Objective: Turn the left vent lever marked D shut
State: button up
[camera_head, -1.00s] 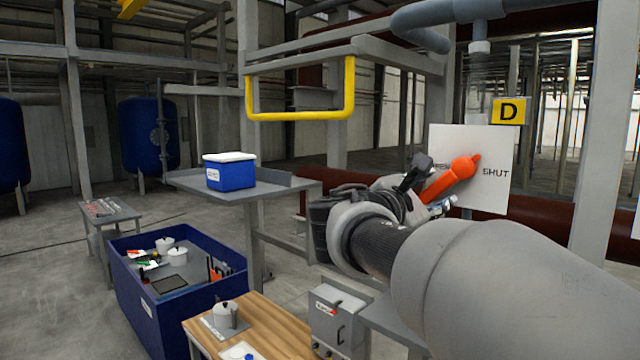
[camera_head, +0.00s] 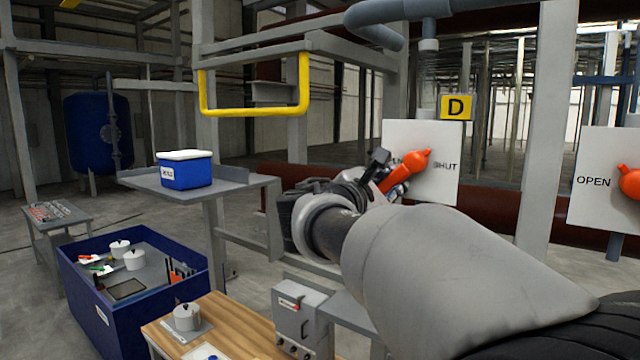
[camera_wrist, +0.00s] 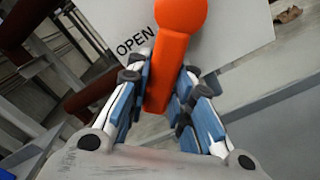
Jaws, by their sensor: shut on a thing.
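The orange lever (camera_head: 402,172) is mounted on a white plate (camera_head: 440,185) below the yellow D sign (camera_head: 456,107). The lever slants down and left from its round hub, towards the side of the partly hidden OPEN word, away from SHUT. My gripper (camera_head: 382,175) reaches the lever's lower left end and hides part of it. In the wrist view the lever (camera_wrist: 172,60) runs down between the two fingers of my gripper (camera_wrist: 161,88), which are shut on it. The word OPEN on the plate (camera_wrist: 225,30) shows left of the lever there.
A second white plate (camera_head: 600,200) with an orange lever (camera_head: 630,182) stands at the right edge, beyond a grey post (camera_head: 541,130). A yellow rail (camera_head: 255,112) and a shelf with a blue box (camera_head: 186,173) are at left. A dark red pipe (camera_head: 500,207) runs behind.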

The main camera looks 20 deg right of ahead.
grip_shut()
